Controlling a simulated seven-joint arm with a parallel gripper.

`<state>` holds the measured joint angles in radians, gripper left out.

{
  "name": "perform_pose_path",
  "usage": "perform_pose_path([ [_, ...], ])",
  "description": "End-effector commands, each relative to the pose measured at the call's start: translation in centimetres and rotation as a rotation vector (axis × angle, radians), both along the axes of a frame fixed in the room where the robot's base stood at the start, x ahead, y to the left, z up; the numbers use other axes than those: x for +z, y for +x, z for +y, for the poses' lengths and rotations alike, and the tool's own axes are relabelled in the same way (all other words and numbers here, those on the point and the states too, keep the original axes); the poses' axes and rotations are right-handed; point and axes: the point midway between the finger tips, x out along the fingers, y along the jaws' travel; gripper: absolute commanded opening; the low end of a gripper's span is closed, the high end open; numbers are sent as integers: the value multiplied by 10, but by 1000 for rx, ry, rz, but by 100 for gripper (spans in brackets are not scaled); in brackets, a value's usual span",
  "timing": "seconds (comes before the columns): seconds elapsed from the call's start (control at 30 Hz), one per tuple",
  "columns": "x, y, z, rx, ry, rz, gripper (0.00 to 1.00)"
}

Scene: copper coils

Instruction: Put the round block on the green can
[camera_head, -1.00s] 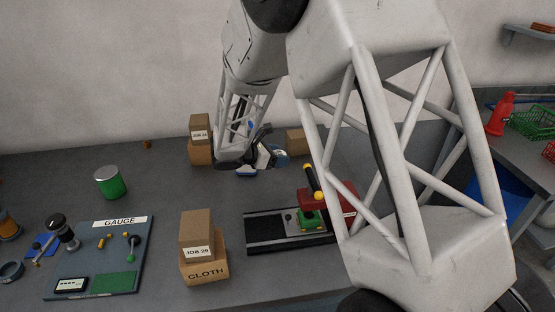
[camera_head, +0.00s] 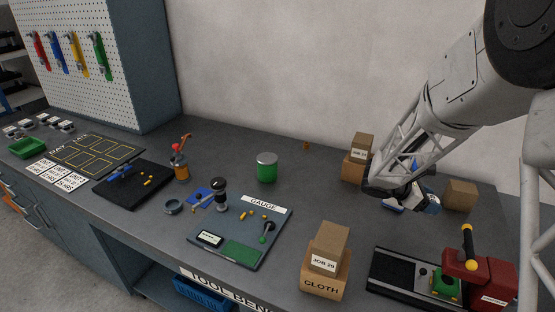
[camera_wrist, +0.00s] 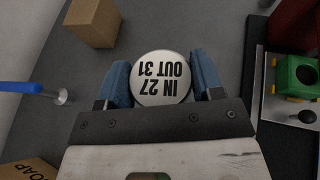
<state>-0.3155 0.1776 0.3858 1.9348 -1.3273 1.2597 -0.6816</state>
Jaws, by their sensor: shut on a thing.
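The round block (camera_wrist: 162,78) has a pale round face marked "IN 27 OUT 31". In the wrist view it sits between the two blue fingers of my gripper (camera_wrist: 162,72), which are shut on it. In the head view my gripper (camera_head: 424,200) is at the right, among boxes near the back wall; the block cannot be made out there. The green can (camera_head: 267,168), with a grey lid, stands upright on the bench in the middle, well to the left of my gripper. Nothing is on its lid.
Stacked boxes (camera_head: 356,162) stand between the can and my gripper. Other boxes marked JOB 29 and CLOTH (camera_head: 324,272) are nearer the front. A gauge board (camera_head: 276,238) lies before the can. A red press (camera_head: 490,280) is at front right. Bench around the can is clear.

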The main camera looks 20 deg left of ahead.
Motion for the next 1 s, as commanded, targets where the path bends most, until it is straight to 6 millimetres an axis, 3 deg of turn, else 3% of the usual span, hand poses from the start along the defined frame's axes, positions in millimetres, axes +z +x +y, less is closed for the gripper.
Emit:
perform_pose_path([
  [0.27, 5, 5, 54, 74, 0, 0, 31],
  [0.63, 15, 4, 155, 209, 0, -1, 31],
  [1.0, 24, -13, 257, 344, 0, -1, 31],
])
